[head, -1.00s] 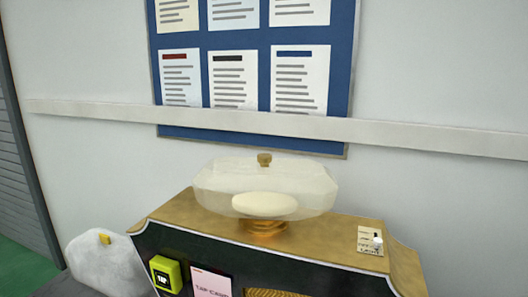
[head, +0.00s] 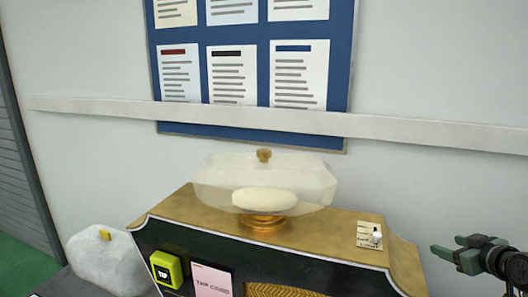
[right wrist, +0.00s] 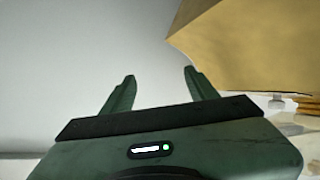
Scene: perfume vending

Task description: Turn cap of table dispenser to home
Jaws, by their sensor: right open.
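A clear faceted glass dispenser (head: 215,185) with a pale oval label stands on a round gold foot (head: 264,222) on top of the machine. Its small gold cap (head: 264,155) sits at the top centre. My right gripper (head: 448,253) is at the far right of the head view, beside the machine's right edge and well apart from the cap. In the right wrist view its two green fingers (right wrist: 160,77) are spread with nothing between them. My left gripper is not in view.
The gold-topped machine (head: 335,230) carries a small labelled plate with a white knob (head: 376,237). A yellow-green button box (head: 166,269) and a pink card (head: 212,282) are on its front. A white, yellow-capped object (head: 100,262) is at left. The wall rail (head: 290,120) runs behind.

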